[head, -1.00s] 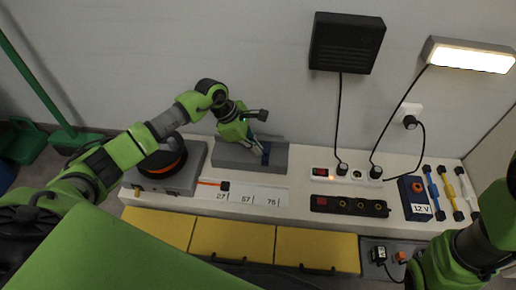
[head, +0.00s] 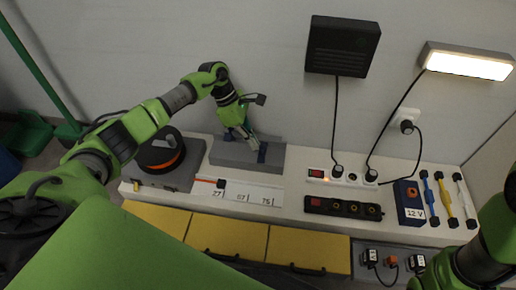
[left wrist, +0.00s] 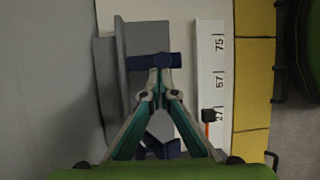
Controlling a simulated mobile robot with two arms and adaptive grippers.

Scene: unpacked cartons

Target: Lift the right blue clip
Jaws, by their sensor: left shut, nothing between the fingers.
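The right blue clip (head: 262,153) sits on the grey stepped block at the back of the worktop. In the left wrist view it is a dark blue bar (left wrist: 137,62) lying across the block, close to the fingertips. My left gripper (head: 256,146) is shut, its tips meeting (left wrist: 160,74) right beside the clip, with nothing between them. I cannot tell if they touch it.
The grey block (head: 226,153) stands against the wall. Left of it is a grey box with a round orange-edged reel (head: 162,153). In front lies a white scale with a black slider (head: 221,183). Power strips (head: 343,208) and a blue 12 V box (head: 408,203) stand to the right.

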